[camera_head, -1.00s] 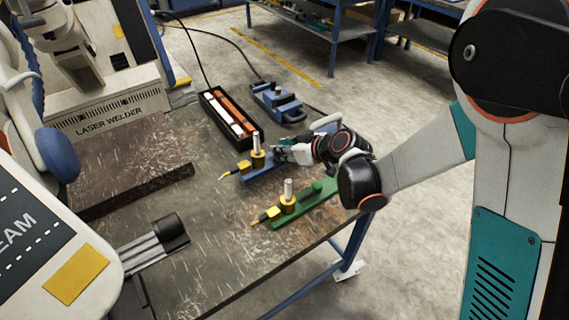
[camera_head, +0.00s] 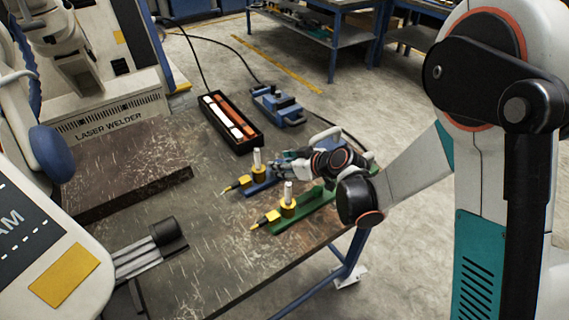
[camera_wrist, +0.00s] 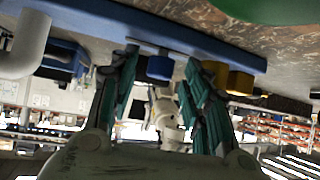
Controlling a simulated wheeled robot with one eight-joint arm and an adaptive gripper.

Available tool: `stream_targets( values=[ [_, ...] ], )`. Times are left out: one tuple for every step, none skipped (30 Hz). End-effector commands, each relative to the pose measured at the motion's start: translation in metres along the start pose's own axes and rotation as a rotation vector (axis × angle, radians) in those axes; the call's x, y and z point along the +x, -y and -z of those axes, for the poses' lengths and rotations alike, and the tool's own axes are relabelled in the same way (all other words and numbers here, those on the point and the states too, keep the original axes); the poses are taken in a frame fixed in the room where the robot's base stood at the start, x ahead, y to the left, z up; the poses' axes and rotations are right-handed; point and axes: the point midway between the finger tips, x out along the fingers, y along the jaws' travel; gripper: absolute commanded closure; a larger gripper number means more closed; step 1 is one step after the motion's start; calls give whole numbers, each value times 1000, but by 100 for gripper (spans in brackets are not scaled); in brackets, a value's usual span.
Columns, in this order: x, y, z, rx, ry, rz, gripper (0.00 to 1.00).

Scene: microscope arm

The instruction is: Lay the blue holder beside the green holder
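The blue holder (camera_head: 262,186) lies on the table with a yellow clamp block, a pale upright post and a yellow-tipped tool on it. The green holder (camera_head: 308,216), with similar parts, lies nearly parallel in front of it, a narrow gap between them. My gripper (camera_head: 288,168) is low over the right part of the blue holder. In the wrist view the blue holder (camera_wrist: 100,28) runs across the top, its blue knob (camera_wrist: 160,68) between my fingertips (camera_wrist: 162,62). Gaps show on both sides of the knob. The green holder (camera_wrist: 265,9) shows at the top edge.
A black tray (camera_head: 246,146) with white and orange bars and a blue clamp-like device (camera_head: 277,105) stand behind. A laser welder (camera_head: 110,105) and a dark raised plate (camera_head: 110,178) are at left. The table (camera_head: 210,260) is clear in front.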

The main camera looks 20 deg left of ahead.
Motion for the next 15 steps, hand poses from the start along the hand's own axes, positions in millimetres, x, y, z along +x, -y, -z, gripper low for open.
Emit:
stream_targets(
  values=[
    [0, 0, 0, 0, 0, 0, 56],
    [0, 0, 0, 0, 0, 0, 56],
    [-1, 0, 0, 0, 0, 0, 56],
    [-1, 0, 0, 0, 0, 0, 56],
    [-3, 0, 0, 0, 0, -1, 56],
    [-6, 0, 1, 1, 0, -1, 56],
    [-9, -1, 1, 1, 0, -1, 56],
    [-12, -1, 1, 1, 0, -2, 56],
    [-19, -1, 1, 1, 0, -2, 56],
    [-24, -1, 1, 1, 1, -2, 56],
    [-30, 0, 2, 0, 1, -2, 56],
    [-38, 0, 2, 1, 1, -2, 56],
    [-44, -1, 2, 2, 0, -2, 56],
    [-51, -1, 2, 3, 0, -3, 56],
    [-59, -1, 3, 2, 0, -3, 56]
  ],
)
